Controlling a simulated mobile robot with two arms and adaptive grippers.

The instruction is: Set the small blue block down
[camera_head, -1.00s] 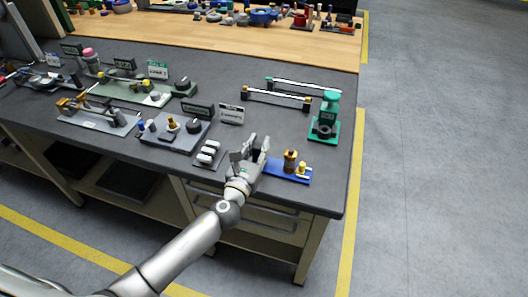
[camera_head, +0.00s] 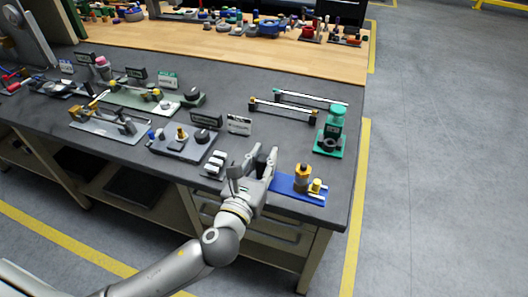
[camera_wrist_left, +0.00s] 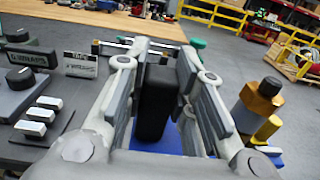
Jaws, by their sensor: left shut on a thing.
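My left gripper (camera_head: 254,166) is over the front part of the dark workbench, at the left end of a blue plate (camera_head: 284,184). In the left wrist view the gripper (camera_wrist_left: 160,62) is shut on a small upright block (camera_wrist_left: 156,100) that looks nearly black there rather than clearly blue. The blue plate (camera_wrist_left: 193,140) shows below and behind the block. My right gripper is not in view.
A gold cylinder (camera_head: 303,177) and a smaller yellow part (camera_head: 316,187) stand on the plate, right of the gripper. White switches (camera_head: 214,164) lie close on its left. A green press-like device (camera_head: 332,130) stands behind right. The bench's front edge is near.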

